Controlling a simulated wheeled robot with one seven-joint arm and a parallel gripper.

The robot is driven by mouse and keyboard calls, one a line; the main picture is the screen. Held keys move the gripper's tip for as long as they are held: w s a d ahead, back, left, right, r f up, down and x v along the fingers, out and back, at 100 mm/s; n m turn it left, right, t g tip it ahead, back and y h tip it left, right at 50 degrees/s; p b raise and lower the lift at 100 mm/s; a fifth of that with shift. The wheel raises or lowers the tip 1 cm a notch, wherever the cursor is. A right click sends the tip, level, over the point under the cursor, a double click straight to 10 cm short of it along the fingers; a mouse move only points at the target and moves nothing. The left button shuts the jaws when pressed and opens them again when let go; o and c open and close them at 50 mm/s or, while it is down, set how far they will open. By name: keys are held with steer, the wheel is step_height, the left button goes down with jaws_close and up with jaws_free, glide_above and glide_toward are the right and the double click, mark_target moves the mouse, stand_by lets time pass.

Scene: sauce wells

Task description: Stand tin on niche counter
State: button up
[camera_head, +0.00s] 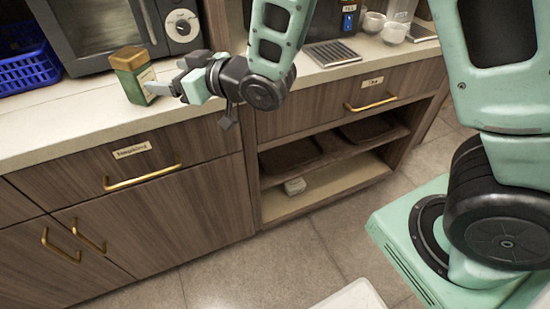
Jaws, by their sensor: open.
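A green tin (133,76) with a brown-gold lid and a pale label stands upright on the niche counter (55,125), near its front edge and in front of the microwave. My gripper (165,88) is at the tin's right side, with its fingers pointing left at it. The jaws are open. One finger overlaps the tin's right edge in the picture, and I cannot tell whether it touches.
A dark microwave (95,30) stands behind the tin. A blue basket (28,70) is at the far left. White cups (394,32) and a drip grate (332,53) are to the right. Drawers with brass handles (143,177) and an open shelf (330,185) are below.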

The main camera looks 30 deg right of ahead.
steer(key=s+d+f+g+h, duration=0.1)
steer(key=s+d+g+h, duration=0.2)
steer(key=s, duration=0.7)
steer(key=s+d+f+g+h, duration=0.1)
steer(key=s+d+g+h, duration=0.2)
steer(key=s, duration=0.6)
steer(key=s+d+f+g+h, duration=0.1)
steer(key=s+d+g+h, duration=0.2)
steer(key=s+g, duration=0.3)
steer(key=s, duration=0.4)
steer(key=shift+s+h, duration=0.35)
steer(key=shift+h, duration=0.05)
